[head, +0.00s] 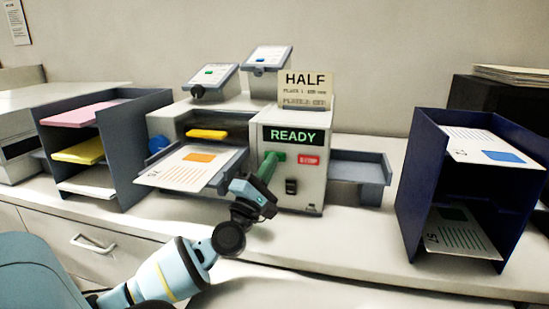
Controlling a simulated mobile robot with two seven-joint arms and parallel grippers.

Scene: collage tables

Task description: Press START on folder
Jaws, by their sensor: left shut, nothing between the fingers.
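The folder (312,187) is a light grey machine on the counter, and its display (293,136) reads READY. A small green button (281,156) is on its front panel, left of a red button (308,160); the green one's label is too small to read. My right gripper is not in view.
A printed sheet lies on the folder's left feed tray (227,176). An output tray (361,174) stands on its right. A HALF card (305,90) stands on top. A grey paper rack (122,160) is at left and a blue rack (412,190) at right. The front counter is mostly clear.

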